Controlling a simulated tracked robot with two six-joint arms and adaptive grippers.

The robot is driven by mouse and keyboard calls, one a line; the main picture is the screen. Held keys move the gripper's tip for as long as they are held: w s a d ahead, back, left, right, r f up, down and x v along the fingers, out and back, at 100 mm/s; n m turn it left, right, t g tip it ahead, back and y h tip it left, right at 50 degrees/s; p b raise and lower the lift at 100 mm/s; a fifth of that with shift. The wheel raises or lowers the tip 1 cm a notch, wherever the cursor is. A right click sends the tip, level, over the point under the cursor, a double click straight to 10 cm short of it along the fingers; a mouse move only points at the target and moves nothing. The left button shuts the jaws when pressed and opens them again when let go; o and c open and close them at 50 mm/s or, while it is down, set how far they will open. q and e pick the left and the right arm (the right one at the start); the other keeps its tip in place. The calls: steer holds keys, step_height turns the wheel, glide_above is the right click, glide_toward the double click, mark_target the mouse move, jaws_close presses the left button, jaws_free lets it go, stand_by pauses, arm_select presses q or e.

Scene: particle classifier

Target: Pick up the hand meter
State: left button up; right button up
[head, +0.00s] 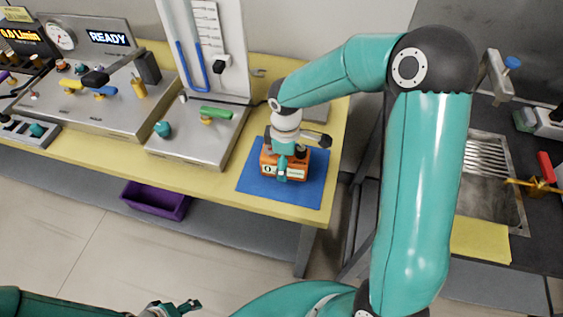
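The hand meter appears to be the orange device (266,171) with a small pale display, lying on a blue mat (308,193) at the right end of the yellow bench. My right gripper (284,172) points down over the orange device, and its fingers overlap it in the head view. The gripper and wrist hide the device's top and far side. I cannot tell whether the fingers are closed on it or only around it. My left gripper (183,309) is at the bottom edge, well away from the bench, with its fingers apart and nothing visible between them.
On the yellow bench (210,181), a metal unit with a green-handled valve (215,112) and blue tubing stands left of the mat. Farther left is a panel reading READY (108,38). A purple bin (155,200) sits below. A sink (490,180) is at right.

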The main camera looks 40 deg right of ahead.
steer(key=c, duration=1.2)
steer(key=shift+o, duration=0.2)
steer(key=shift+r, duration=0.1)
